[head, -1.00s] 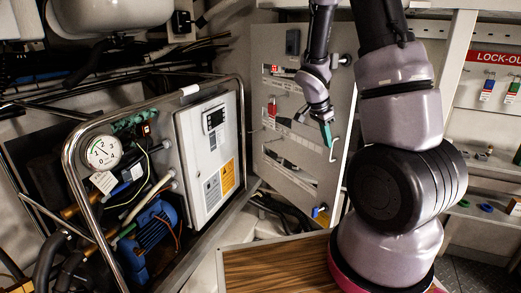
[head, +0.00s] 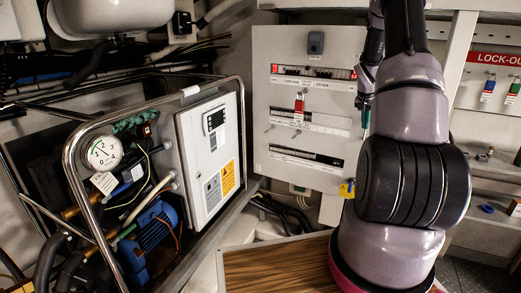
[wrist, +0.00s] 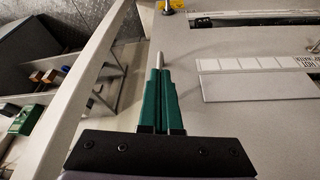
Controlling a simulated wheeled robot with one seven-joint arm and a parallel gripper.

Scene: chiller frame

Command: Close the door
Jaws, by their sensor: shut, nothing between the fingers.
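The door (head: 275,125) is a pale grey panel with slots that show rows of breakers. Its left side is by the wall, and its right edge is partly hidden behind my arm. In the head view I cannot tell whether it sits flush. My gripper (head: 366,119) is at the door's right edge, mostly hidden by my arm. In the wrist view the green fingers (wrist: 168,76) are together and empty, over the door's face (wrist: 225,120). A small metal peg (wrist: 159,59) shows at their tips; I cannot tell whether they touch it.
The chiller frame (head: 75,150) with a white control box (head: 207,150) stands to the left. A wooden top (head: 275,268) lies in front. Lock-out shelves (head: 490,190) are at right.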

